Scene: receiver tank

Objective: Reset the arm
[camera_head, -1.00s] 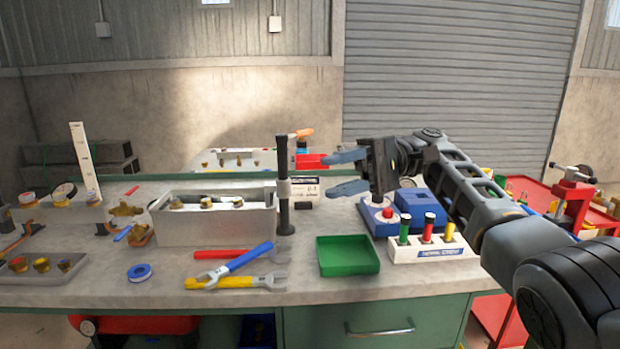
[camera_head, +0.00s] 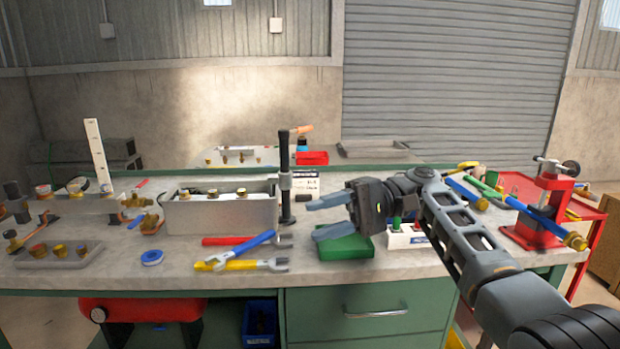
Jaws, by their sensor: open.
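My gripper (camera_head: 318,218) is open, with its two grey fingers pointing left and nothing between them. It appears in front of the green tray (camera_head: 344,252), and its lower finger covers part of that tray. My arm reaches in from the lower right corner. Behind the wrist, a white block (camera_head: 405,240) with green-topped and red-topped pieces is partly hidden.
A grey bin (camera_head: 220,217) and a black upright post (camera_head: 284,170) stand left of my gripper. Red, blue and yellow wrenches (camera_head: 240,265) lie on the bench in front of the bin. A red vise stand (camera_head: 540,210) is at the right.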

